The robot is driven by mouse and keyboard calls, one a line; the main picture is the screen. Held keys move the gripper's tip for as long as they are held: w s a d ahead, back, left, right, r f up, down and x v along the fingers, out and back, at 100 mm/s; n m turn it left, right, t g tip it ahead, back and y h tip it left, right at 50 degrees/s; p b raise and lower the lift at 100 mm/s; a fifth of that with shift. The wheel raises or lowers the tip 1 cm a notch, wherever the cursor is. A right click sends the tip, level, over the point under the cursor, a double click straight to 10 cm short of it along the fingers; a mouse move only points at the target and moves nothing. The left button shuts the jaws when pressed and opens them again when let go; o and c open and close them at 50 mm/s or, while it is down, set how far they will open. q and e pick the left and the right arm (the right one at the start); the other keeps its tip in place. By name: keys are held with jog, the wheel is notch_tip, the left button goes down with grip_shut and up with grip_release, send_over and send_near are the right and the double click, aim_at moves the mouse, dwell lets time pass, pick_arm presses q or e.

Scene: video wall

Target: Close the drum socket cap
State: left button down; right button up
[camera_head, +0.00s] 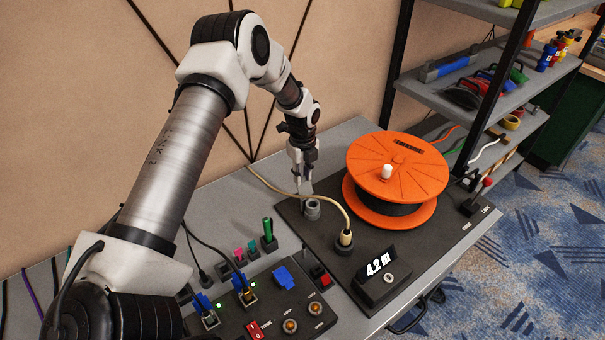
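The orange cable drum (397,166) stands on a dark base plate (436,233) at the right of the bench. A small grey round socket fitting (312,210) sits on the plate to the left of the drum. It looks like the drum socket, but I cannot make out whether its cap is open or shut. My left gripper (304,182) points down just above and slightly left of this fitting. Its fingers are small here; I cannot tell how far apart they are or whether they touch the fitting. My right gripper is not in view.
A pale cable runs to a plug (344,240) standing on the plate. A "4.2 m" display box (381,279) stands in front. A control panel (268,309) with blue connectors and switches lies at the front left. Shelves (455,88) with tools stand at the right.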

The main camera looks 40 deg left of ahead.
aim_at(305, 189)
pick_arm(q)
jog(key=shift+d, duration=0.1)
jog(key=shift+s+d+r+y+p, duration=0.2)
jog(key=shift+y+p, duration=0.2)
jog(key=shift+p, duration=0.3)
jog(key=shift+d+r+y+p, duration=0.1)
jog(key=shift+d+y+p, duration=0.25)
jog(key=shift+y+p, duration=0.25)
jog(key=shift+d+t, duration=0.25)
jog(key=shift+t, duration=0.05)
jog(key=shift+s+d+f+y, duration=0.1)
jog(key=shift+d+f+y, duration=0.15)
jog(key=shift+y, duration=0.25)
jog(key=y+b, duration=0.1)
jog(key=b, duration=0.1)
jog(key=d+y+b, duration=0.1)
jog(key=b, duration=0.1)
jog(key=d+t+y+b, duration=0.1)
jog(key=b, duration=0.1)
jog(key=shift+s+f+b, duration=0.3)
jog(key=shift+f, duration=0.1)
jog(key=shift+s+d+r+y+b, duration=0.1)
jog(key=shift+d+r+y+b, duration=0.25)
jog(key=shift+b, duration=0.35)
jog(key=shift+a+f, duration=0.1)
jog(key=shift+a, duration=0.05)
